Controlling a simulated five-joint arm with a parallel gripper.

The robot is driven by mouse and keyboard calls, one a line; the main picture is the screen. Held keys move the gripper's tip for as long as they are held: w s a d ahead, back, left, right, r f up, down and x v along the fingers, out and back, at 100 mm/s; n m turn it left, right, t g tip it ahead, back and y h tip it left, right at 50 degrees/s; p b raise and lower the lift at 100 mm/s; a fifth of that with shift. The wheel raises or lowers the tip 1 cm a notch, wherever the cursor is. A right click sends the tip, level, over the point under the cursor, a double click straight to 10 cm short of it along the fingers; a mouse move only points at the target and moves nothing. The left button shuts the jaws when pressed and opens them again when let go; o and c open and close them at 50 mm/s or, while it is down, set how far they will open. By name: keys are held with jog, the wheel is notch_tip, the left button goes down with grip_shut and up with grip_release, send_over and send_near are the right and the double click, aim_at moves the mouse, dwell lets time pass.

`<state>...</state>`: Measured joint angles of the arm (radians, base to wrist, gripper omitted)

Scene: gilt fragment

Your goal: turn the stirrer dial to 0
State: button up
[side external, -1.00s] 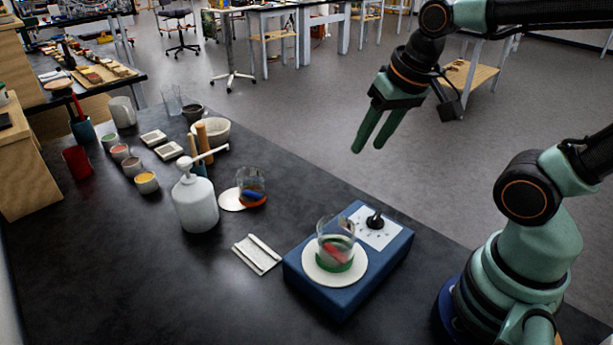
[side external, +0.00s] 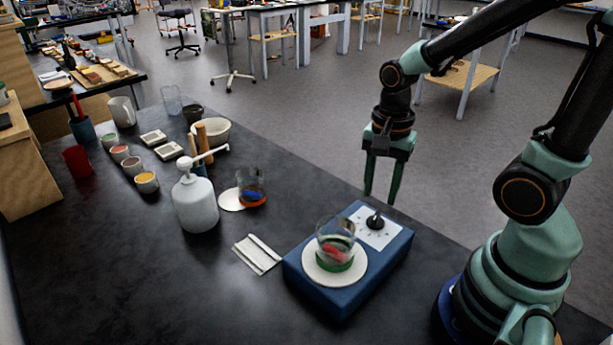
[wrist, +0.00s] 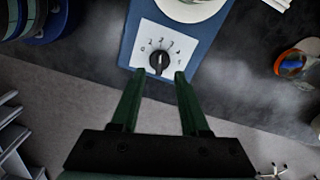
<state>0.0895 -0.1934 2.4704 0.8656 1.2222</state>
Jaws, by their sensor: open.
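The blue stirrer (side external: 345,285) stands near the table edge closest to my arm. Its black dial (side external: 375,221) sits on a white panel (side external: 386,236). In the wrist view the dial (wrist: 158,63) shows with numbers from 0 upward in an arc on its upper side; I cannot tell clearly which number it points to. My gripper (side external: 380,198) is open and empty, pointing down, above and apart from the dial. In the wrist view my gripper's (wrist: 159,72) tips lie to either side of the dial's lower part.
A glass beaker (side external: 335,245) with green and red inside stands on the stirrer's round white plate (side external: 318,278), next to the dial panel. A white ridged rest (side external: 257,253), a white pump bottle (side external: 195,205) and another beaker (side external: 251,187) stand farther left. The space above the dial is clear.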

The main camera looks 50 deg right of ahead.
aim_at(376, 216)
jog(key=shift+f, duration=3)
grip_shut()
